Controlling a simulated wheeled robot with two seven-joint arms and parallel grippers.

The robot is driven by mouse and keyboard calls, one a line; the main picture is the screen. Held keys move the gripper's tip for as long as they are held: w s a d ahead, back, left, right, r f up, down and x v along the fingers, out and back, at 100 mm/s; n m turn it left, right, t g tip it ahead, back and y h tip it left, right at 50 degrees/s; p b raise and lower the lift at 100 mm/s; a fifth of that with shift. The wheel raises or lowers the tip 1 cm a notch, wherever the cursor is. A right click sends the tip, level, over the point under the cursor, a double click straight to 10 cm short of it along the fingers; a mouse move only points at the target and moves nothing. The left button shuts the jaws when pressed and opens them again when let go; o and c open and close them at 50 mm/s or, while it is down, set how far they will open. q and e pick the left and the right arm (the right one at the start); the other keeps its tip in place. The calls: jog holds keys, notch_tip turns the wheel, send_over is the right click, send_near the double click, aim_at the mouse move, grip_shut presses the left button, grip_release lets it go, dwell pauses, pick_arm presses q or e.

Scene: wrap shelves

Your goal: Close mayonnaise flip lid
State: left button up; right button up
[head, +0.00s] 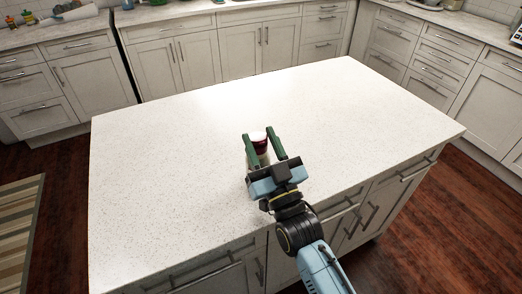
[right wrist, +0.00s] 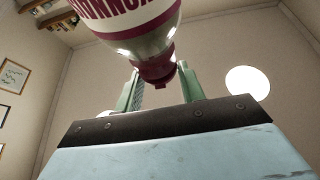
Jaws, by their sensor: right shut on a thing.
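The mayonnaise bottle (head: 260,143) is near the front of the white island, between the green fingers of my right gripper (head: 264,134). It shows white and dark red from above, and my gripper hides its lower part. In the right wrist view the bottle (right wrist: 130,18) hangs large at the top, with a dark red and white label. Its dark red cap (right wrist: 154,69) points down in the picture, between the fingers of my right gripper (right wrist: 160,78). My right gripper is shut on the bottle at its cap end. Whether the flip lid is open I cannot tell. My left gripper is not in view.
The white island top (head: 180,150) is otherwise bare, with free room on all sides of the bottle. Grey cabinets and counters (head: 190,30) stand along the back and right. A striped rug (head: 18,235) lies on the floor at left.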

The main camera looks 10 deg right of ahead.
jog(key=shift+f, duration=0.15)
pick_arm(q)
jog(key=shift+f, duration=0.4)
pick_arm(e)
jog(key=o, duration=1)
